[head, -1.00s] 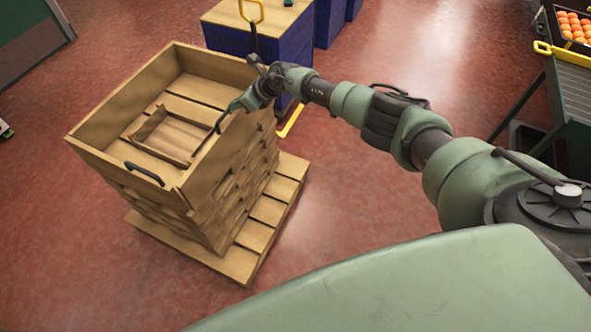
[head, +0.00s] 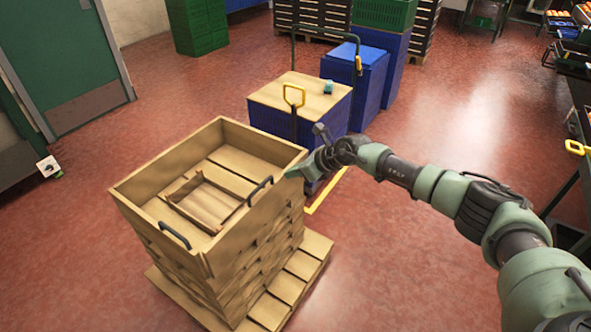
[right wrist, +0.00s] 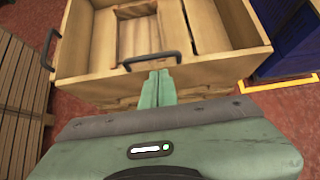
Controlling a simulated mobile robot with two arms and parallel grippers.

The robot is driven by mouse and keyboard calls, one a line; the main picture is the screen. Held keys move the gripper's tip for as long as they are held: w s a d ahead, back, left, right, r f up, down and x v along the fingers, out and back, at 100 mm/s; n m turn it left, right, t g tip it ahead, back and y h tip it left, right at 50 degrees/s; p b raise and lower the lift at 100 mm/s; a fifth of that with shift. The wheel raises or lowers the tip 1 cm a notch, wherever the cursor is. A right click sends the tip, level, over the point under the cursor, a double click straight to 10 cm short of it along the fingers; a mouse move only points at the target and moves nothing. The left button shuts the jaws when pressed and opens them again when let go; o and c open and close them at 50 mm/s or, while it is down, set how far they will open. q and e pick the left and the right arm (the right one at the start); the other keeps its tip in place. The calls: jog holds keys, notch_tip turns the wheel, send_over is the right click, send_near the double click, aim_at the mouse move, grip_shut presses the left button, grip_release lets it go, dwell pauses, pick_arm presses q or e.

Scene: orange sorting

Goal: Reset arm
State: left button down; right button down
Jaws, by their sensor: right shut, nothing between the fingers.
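My right arm comes in from the right in the head view, and its gripper (head: 293,173) is beside the right wall of the top wooden crate (head: 170,170). In the right wrist view the green fingers of my right gripper (right wrist: 158,76) lie together, shut and empty, in front of the crate's wall (right wrist: 210,72) near a black handle. I cannot tell whether they touch the wood. Inside the crate lies a small wooden tray (head: 205,203). My left gripper is not in view.
The crate tops a stack on a wooden pallet (head: 300,268). Behind it, a blue bin with a wooden lid (head: 310,92) stands on a yellow-edged cart. More blue bins (head: 357,80) and green crates (head: 195,25) stand further back.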

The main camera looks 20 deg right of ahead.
jog(key=s+a+f+m+t+y, duration=0.1)
jog(key=s+a+f+m, duration=0.15)
jog(key=f+m, duration=0.35)
jog(key=s+a+f+m+t+y, duration=0.1)
jog(key=s+a+f+m, duration=0.15)
jog(key=f+m, duration=0.35)
jog(key=s+d+f+m+h, duration=0.2)
jog(key=s+d+f+m, duration=0.1)
jog(key=s+f+m, duration=0.6)
jog(key=s+d+f+m+h, duration=0.3)
jog(key=s+f+m, duration=0.25)
jog(key=f, duration=0.55)
jog(key=s+d+f+m+g+h, duration=0.15)
jog(key=s+f+m, duration=0.35)
jog(key=s, duration=0.6)
jog(key=s+d+f+m+g+h, duration=0.15)
jog(key=s+f+m, duration=0.25)
jog(key=s+f, duration=0.5)
jog(key=s+a+f+m+g, duration=0.1)
jog(key=s+f+m+g, duration=0.1)
jog(key=s, duration=0.9)
jog(key=s+a+f+m+g, duration=0.1)
jog(key=s+m+g, duration=0.2)
jog(key=s, duration=0.9)
jog(key=shift+s+a+f+m, duration=0.2)
jog(key=shift+f+m, duration=0.15)
